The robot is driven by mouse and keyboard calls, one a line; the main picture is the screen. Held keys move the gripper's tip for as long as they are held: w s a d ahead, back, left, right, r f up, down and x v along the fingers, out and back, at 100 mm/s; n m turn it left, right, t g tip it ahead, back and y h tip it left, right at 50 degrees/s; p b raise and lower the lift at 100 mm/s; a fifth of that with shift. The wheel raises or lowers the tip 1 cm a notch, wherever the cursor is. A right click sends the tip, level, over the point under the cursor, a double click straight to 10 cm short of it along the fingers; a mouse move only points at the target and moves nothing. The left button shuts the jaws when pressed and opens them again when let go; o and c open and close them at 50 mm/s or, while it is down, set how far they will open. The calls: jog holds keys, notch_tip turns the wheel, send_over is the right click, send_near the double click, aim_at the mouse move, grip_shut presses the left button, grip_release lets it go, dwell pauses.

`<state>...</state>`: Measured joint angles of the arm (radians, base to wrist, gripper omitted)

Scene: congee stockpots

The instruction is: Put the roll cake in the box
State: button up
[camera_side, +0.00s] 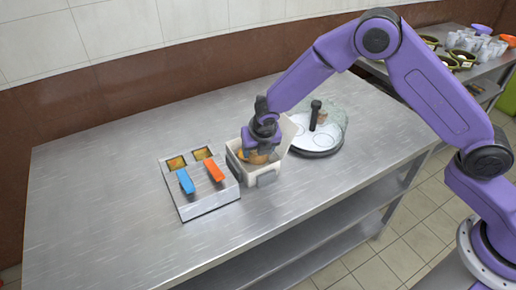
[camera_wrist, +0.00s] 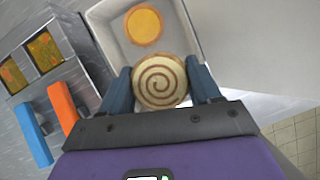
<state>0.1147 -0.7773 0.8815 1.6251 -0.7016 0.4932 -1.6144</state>
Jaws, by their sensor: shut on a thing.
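The roll cake (camera_wrist: 159,82), a pale round piece with a brown spiral, is between the two fingers of my gripper (camera_wrist: 160,88) in the wrist view. My gripper (camera_side: 260,150) is shut on it and points down into the open top of the cream box (camera_side: 247,176) in the side view. A round orange-yellow item (camera_wrist: 144,27) lies inside the box (camera_wrist: 185,14) in the wrist view. The box lid stands open on its right side. My fingers hide much of the box's inside in the side view, and I cannot tell whether the cake touches the floor.
A metal unit with blue (camera_side: 186,181) and orange (camera_side: 214,171) handles stands left of the box. A round white device (camera_side: 318,146) with a clear lid stands to the right. The table (camera_side: 100,190) is clear at left and front. Another counter with cups stands behind right.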

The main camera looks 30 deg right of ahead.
jog(key=shift+f, duration=0.2)
dwell(0.3)
jog(key=o, duration=1.1)
jog(key=shift+c, duration=1.3)
jog(key=shift+r, duration=0.2)
jog(key=shift+v, duration=2.25)
jog(key=shift+r, duration=0.1)
